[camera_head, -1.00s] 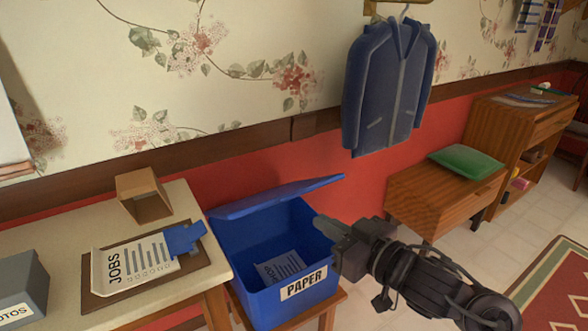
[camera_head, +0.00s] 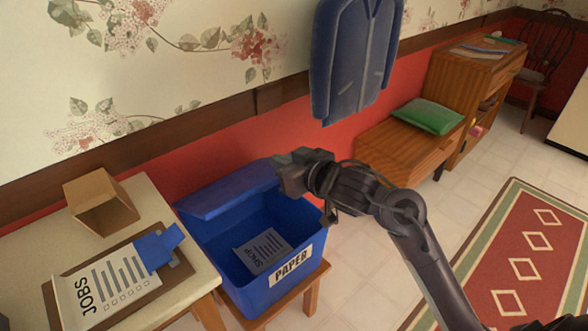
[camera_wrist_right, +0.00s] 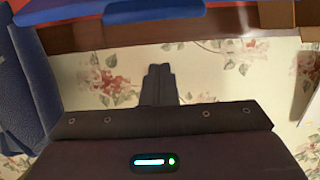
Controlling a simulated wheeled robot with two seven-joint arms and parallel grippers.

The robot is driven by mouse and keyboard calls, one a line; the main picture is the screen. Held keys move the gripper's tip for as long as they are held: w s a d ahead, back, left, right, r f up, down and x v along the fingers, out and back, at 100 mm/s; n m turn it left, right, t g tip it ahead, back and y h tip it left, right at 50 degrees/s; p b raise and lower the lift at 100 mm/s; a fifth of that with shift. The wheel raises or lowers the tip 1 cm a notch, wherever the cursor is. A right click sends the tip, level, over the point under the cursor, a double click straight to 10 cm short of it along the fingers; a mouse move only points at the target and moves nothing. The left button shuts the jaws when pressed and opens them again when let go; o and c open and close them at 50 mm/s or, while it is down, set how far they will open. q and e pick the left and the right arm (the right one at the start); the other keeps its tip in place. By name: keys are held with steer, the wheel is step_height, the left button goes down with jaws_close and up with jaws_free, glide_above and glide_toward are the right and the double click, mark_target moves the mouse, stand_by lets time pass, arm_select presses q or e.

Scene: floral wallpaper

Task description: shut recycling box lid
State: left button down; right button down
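The blue recycling box (camera_head: 228,272) with a PAPER label stands open in the head view. Its blue lid (camera_head: 225,192) is raised and tilted along the wall side. A printed sheet (camera_head: 262,252) lies inside. My right gripper (camera_head: 284,174) is at the lid's right end, overlapping it in the picture; I cannot tell whether they touch. In the right wrist view its fingers (camera_wrist_right: 158,84) are together with nothing between them, and a blue edge that looks like the lid (camera_wrist_right: 112,12) shows at the top. My left gripper is not in view.
The box sits on a low wooden stand (camera_head: 312,288). A table (camera_head: 150,200) at the left holds a clipboard with a JOBS sheet (camera_head: 105,290) and a cardboard box (camera_head: 101,207). A blue jacket (camera_head: 350,60) hangs on the wall above. Open floor lies to the right.

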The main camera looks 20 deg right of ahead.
steer(key=x, duration=0.3)
steer(key=shift+s+d+f+b, duration=0.15)
steer(key=shift+s+f+b, duration=0.35)
steer(key=shift+f, duration=0.5)
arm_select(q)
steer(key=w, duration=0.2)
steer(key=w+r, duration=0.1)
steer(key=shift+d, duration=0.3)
arm_select(e)
steer(key=shift+s+d+f, duration=0.2)
steer(key=shift+s+f, duration=0.4)
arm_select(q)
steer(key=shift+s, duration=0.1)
